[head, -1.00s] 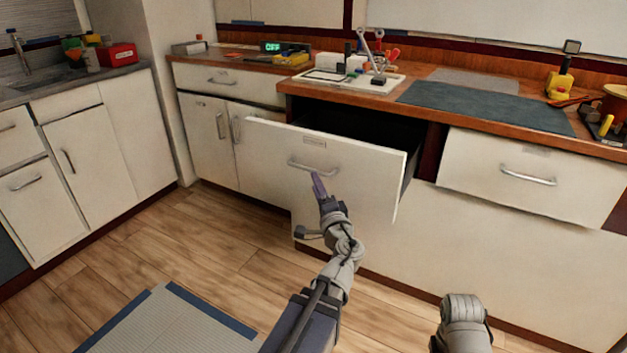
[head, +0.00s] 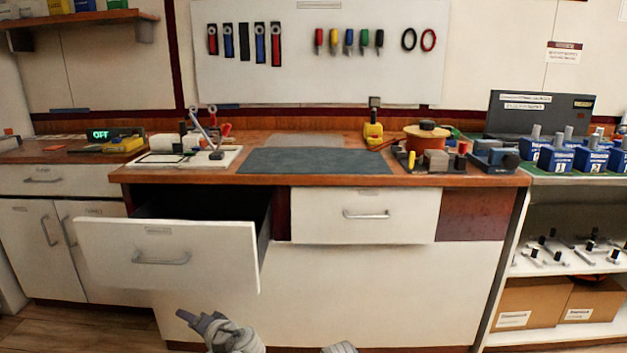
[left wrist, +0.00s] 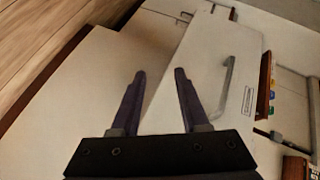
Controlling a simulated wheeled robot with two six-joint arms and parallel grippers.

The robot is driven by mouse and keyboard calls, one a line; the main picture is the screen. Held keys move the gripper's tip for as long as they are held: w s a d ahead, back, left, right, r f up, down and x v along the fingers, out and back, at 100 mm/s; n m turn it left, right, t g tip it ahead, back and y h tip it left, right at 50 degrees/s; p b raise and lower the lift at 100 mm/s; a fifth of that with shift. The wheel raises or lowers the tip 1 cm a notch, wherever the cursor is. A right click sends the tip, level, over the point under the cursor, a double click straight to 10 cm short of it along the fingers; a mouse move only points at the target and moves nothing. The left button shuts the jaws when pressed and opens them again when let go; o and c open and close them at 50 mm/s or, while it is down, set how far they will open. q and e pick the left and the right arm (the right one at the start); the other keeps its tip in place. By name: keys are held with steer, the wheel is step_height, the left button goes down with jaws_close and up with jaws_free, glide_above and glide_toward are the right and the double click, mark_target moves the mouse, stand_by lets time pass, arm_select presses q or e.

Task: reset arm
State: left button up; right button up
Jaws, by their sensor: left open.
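My left gripper (head: 201,320) is low in the head view, below and in front of a pulled-out white drawer (head: 100,250) with a bar handle (head: 162,260). In the left wrist view its two dark fingers (left wrist: 158,80) are spread apart with nothing between them. The drawer front (left wrist: 190,70) and its handle (left wrist: 227,85) show beyond the fingers, apart from them. Of my right arm only a grey rounded part shows at the bottom edge of the head view; its gripper is out of frame.
A second white drawer (head: 395,222) is to the right. The wooden worktop (head: 480,180) holds a dark mat (head: 315,162), a white tray (head: 165,166) and a wire spool (head: 427,131). Blue boxes (head: 557,157) stand at right above a shelf. The open drawer juts into the room.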

arm_select(q)
steer(key=s+d+f+g+h, duration=0.45)
steer(key=s+d+f, duration=0.25)
steer(key=d, duration=0.5)
steer(key=s+d+f+g+h, duration=0.45)
steer(key=s+d+f, duration=0.25)
steer(key=d, duration=0.5)
step_height(320, 180, up, 38)
steer(key=s+h+p, duration=0.1)
steer(key=p, duration=3.7)
steer(key=shift+s+d+f+m, duration=0.2)
steer(key=shift+d+m, duration=0.2)
